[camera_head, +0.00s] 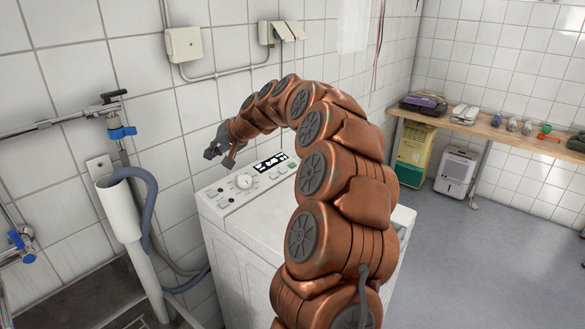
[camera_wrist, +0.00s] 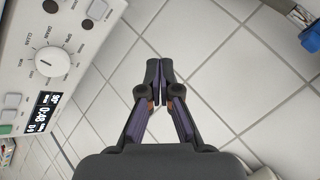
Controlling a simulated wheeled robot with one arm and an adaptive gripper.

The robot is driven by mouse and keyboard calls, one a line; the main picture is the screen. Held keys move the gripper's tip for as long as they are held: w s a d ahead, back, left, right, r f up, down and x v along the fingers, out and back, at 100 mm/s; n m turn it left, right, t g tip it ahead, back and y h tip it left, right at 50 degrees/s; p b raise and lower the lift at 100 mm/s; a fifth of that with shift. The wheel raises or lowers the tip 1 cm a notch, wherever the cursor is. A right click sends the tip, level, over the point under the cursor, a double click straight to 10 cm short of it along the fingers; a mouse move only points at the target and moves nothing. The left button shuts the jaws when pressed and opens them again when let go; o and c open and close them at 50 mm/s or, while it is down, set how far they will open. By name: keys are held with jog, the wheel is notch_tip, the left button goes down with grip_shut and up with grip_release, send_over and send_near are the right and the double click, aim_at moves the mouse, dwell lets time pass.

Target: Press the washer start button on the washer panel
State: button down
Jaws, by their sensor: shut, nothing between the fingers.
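The white washer (camera_head: 232,250) stands against the tiled wall, with its control panel (camera_head: 225,199) on top at the back. The panel has a round dial (camera_head: 245,182), small knobs, pale buttons and a lit display (camera_head: 270,162). A green button (camera_head: 292,165) sits at the panel's right end; no start label is legible. My gripper (camera_head: 212,153) is above the panel's left part, apart from it. In the wrist view my gripper (camera_wrist: 160,66) is shut and empty, over wall tiles. There the dial (camera_wrist: 51,62), display (camera_wrist: 42,112) and green button (camera_wrist: 6,129) lie to its left.
A white standpipe (camera_head: 121,212) with a grey hose and a blue-handled tap (camera_head: 121,131) are left of the washer. Wall boxes (camera_head: 184,44) and conduit are above. A wooden bench (camera_head: 480,127) with tools stands at right. Open floor (camera_head: 475,255) lies right of the washer.

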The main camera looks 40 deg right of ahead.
jog(key=w+d+f+m+t+h, duration=0.2)
jog(key=d+m+h, duration=0.1)
jog(key=d, duration=1.2)
jog(key=m+h+b, duration=0.1)
jog(key=m+h, duration=0.2)
jog(key=h, duration=0.1)
send_over(292, 165)
jog(key=s, duration=0.4)
notch_tip(292, 165, down, 4)
jog(key=shift+d+r, duration=0.15)
jog(key=shift+d, duration=0.15)
jog(key=f+b, duration=0.1)
jog(key=f, duration=0.1)
jog(key=w+f+b, duration=0.1)
jog(key=f, duration=0.2)
jog(key=w+f+b, duration=0.1)
jog(key=f+b, duration=0.1)
jog(key=shift+a+f, duration=0.1)
jog(key=shift+f, duration=0.1)
jog(key=shift+w+f+b, duration=0.2)
jog(key=shift+f+b, duration=0.25)
jog(key=shift+f, duration=0.1)
jog(key=shift+w+f+b, duration=0.1)
jog(key=shift+f+b, duration=0.3)
jog(key=shift+b, duration=0.05)
